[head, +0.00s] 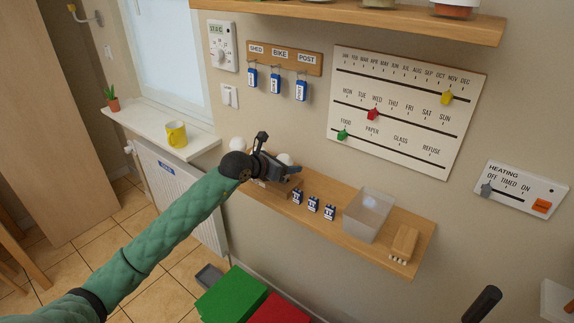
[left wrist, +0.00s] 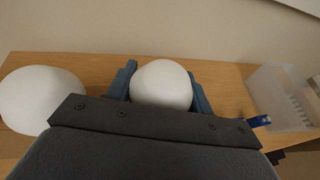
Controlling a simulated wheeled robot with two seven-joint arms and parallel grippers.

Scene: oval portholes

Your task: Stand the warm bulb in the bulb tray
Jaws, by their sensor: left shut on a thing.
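My left gripper (head: 290,171) is over the left end of the wooden wall shelf. It is shut on a round white bulb (head: 285,158); in the left wrist view this bulb (left wrist: 162,84) sits between the blue fingers. A second white bulb (head: 237,143) is to the left, and it also shows in the left wrist view (left wrist: 42,97). I cannot tell from colour which bulb is warm. A low brownish thing (head: 291,187) under the gripper may be the bulb tray; the gripper mostly hides it.
On the shelf (head: 338,231) stand several small blue-and-white packs (head: 314,204), a translucent bin (head: 368,215) and a wooden brush (head: 404,243). Key hooks (head: 284,57) and a planner board (head: 405,110) hang above. A yellow mug (head: 176,134) stands on the windowsill.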

